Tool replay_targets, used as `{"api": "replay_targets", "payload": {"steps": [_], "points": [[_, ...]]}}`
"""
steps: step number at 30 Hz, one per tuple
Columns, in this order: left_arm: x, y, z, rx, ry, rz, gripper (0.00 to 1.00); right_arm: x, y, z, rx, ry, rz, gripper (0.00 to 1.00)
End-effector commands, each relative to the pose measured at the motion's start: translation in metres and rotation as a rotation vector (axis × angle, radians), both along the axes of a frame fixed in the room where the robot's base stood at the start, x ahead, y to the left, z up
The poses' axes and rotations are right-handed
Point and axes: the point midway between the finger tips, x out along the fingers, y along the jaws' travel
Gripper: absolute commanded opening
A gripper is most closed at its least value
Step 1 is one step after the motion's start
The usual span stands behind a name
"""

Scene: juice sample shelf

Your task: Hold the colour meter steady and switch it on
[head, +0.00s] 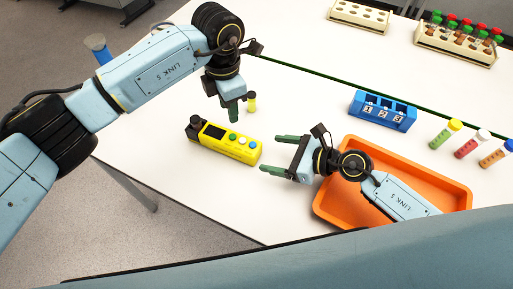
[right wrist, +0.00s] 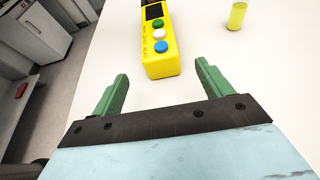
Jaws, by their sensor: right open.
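The colour meter (head: 222,142) is a yellow box lying on the white table, with a dark screen and a black knob-like part at its left end. Green, white and blue buttons sit on its top; the blue button (right wrist: 162,46) is closest to my right gripper. My right gripper (head: 270,155) is open and empty, just off the meter's right end. In the right wrist view the meter's button end (right wrist: 160,66) lies ahead between the fingers, apart from them. My left gripper (head: 233,110) points down just behind the meter; its finger gap is hidden.
A small yellow vial (head: 251,104) stands behind the meter, close to my left gripper. An orange tray (head: 456,195) lies under my right arm. A blue numbered rack (head: 383,110) and several capped tubes stand right. Wooden racks (head: 358,16) are at the back.

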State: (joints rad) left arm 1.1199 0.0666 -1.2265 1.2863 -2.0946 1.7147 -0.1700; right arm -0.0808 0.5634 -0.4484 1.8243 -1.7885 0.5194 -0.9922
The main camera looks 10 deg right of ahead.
Motion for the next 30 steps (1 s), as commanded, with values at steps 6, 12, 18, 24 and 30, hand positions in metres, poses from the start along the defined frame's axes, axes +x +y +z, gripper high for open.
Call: {"api": "replay_targets", "payload": {"steps": [6,12,18,24,30], "points": [[0.000,0.000,0.000,0.000,0.000,0.000,0.36,0.024,0.033,-0.016,0.003,-0.001,-0.001,0.78],[0.000,0.000,0.000,0.000,0.000,0.000,0.36,0.039,0.053,-0.027,0.000,-0.001,-0.002,0.78],[0.000,0.000,0.000,0.000,0.000,0.000,0.36,0.044,0.061,-0.031,-0.001,-0.002,0.000,0.78],[0.000,0.000,0.000,0.000,0.000,0.000,0.36,0.045,0.061,-0.031,-0.002,-0.003,0.000,0.78],[0.000,0.000,0.000,0.000,0.000,0.000,0.36,0.044,0.061,-0.031,-0.001,-0.002,0.000,0.60]]}}
